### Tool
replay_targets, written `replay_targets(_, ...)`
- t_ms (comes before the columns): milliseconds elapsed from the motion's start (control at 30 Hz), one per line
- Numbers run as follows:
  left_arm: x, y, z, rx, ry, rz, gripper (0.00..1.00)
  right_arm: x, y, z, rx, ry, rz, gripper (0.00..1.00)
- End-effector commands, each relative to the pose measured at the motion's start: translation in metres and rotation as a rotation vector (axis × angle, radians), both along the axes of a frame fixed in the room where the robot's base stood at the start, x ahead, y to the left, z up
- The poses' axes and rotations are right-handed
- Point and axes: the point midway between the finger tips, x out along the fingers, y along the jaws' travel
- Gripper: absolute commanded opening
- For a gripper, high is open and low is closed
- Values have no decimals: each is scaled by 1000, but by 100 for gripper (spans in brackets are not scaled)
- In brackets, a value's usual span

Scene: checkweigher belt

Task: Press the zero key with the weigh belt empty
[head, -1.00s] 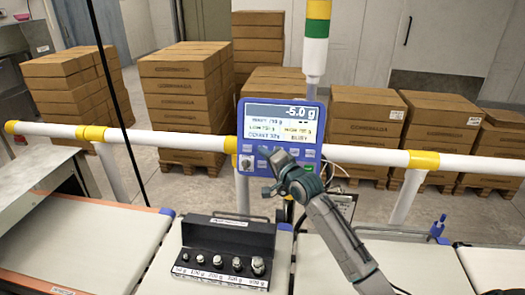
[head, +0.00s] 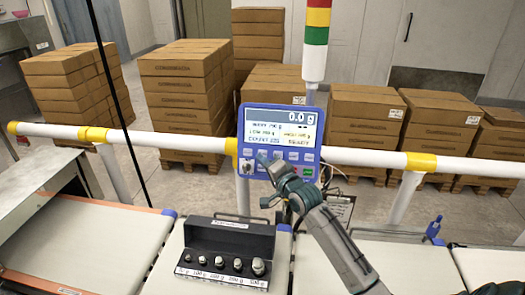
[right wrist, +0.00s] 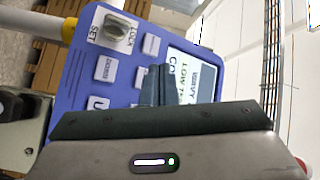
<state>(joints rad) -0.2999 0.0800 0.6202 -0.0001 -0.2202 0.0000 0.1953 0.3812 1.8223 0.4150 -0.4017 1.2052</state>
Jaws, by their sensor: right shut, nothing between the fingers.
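The blue weighing terminal (head: 279,142) stands on a post behind the belts, and its display (head: 280,114) reads 0.0 g. Its small pale keys lie in rows under the display. My right gripper (head: 264,160) is shut and empty, its tips at the left-middle of the key rows. In the right wrist view, the dark fingers (right wrist: 156,88) cover part of the terminal's keypad (right wrist: 100,75) and display. I cannot tell whether they touch a key, nor which key is behind them. A white belt section (head: 335,262) right of centre is bare. My left gripper is out of view.
A black case of weights (head: 228,240) stands on the neighbouring white surface. A white rail (head: 375,156) with yellow clamps runs behind the belts. A stack light (head: 316,40) rises beside the terminal. Stacked cartons (head: 183,95) stand behind. A lock key switch (right wrist: 118,28) is near the keys.

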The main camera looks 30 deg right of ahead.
Motion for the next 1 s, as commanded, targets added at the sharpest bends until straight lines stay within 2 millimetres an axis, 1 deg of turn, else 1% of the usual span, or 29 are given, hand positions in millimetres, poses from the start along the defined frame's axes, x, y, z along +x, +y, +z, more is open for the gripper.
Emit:
replay_targets(33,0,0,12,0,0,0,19,-4,3,7,0,1,0,0)
replay_targets(200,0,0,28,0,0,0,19,-17,13,11,1,2,0,0)
replay_targets(300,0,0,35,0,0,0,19,-23,17,12,1,1,0,0)
replay_targets(433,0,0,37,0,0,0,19,-26,20,11,0,0,0,0)
replay_targets(1000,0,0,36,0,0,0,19,-26,20,10,0,0,0,0)
